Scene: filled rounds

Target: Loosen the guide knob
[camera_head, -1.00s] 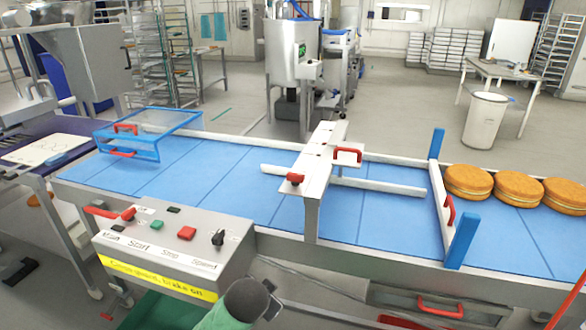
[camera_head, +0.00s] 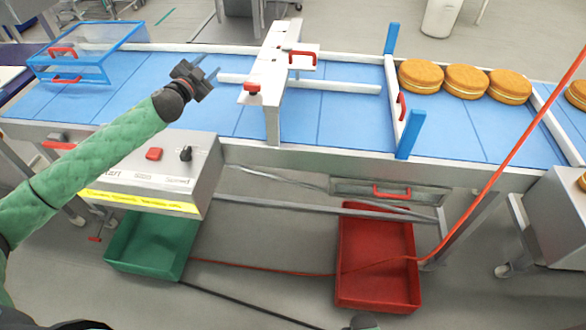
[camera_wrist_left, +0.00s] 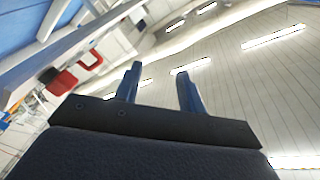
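The guide knob (camera_head: 252,87) is a small red knob on the front end of the white guide bracket (camera_head: 272,70), which spans part of the blue conveyor. My left gripper (camera_head: 208,73) hovers over the belt just left of the knob, apart from it. Its two fingers are spread and empty; they also show apart in the left wrist view (camera_wrist_left: 160,88). The knob cannot be made out for sure in the wrist view. My right gripper is not seen.
The control box (camera_head: 190,172) stands below my left forearm. A clear blue-framed cover (camera_head: 95,45) is at left. A white gate with blue posts (camera_head: 408,135) and several filled rounds (camera_head: 421,76) are at right. Green (camera_head: 150,262) and red (camera_head: 375,297) crates lie below.

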